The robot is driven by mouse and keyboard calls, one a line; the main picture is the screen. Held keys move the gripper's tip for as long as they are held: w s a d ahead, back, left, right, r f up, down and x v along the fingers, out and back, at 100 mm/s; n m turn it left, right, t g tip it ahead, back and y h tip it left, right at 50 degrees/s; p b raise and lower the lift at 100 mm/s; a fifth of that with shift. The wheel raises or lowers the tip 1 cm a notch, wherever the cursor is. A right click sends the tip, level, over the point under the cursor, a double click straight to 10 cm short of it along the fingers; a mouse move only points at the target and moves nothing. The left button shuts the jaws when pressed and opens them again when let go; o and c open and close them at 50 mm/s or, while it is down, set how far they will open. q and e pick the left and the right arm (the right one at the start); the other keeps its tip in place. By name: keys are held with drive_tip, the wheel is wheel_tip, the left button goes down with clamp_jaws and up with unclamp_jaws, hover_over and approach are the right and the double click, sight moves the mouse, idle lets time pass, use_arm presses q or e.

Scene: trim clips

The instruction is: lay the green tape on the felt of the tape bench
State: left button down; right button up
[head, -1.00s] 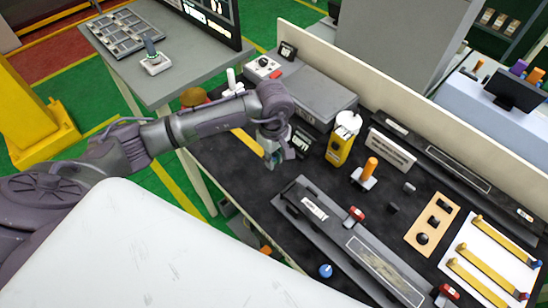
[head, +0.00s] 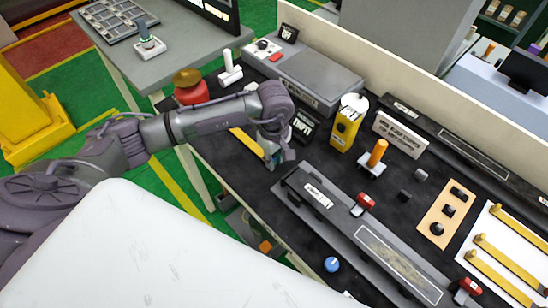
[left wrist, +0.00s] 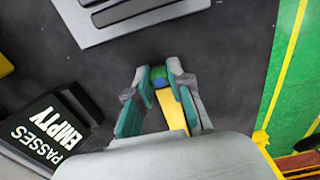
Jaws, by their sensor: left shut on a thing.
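My left gripper (head: 275,160) is over the dark felt of the bench (head: 285,225), near its left front edge. In the left wrist view my left gripper (left wrist: 159,76) is shut on a small green thing (left wrist: 158,71), which I take to be the green tape. Blue shows just below the green. A yellow strip (left wrist: 172,112) shows between the fingers, behind the held thing; it also appears beside the arm in the head view (head: 243,139). Whether the tape touches the felt cannot be told. The fingers hide most of it. My right gripper is not in view.
A long grey fixture (head: 378,254) with red clamps lies just in front of the gripper.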

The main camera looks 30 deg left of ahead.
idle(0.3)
use_arm(q)
drive_tip(key=c, duration=1)
unclamp_jaws()
drive_tip(key=shift+r, duration=0.15)
wheel_tip(320, 180, up, 12)
drive_tip(key=shift+f, duration=0.1)
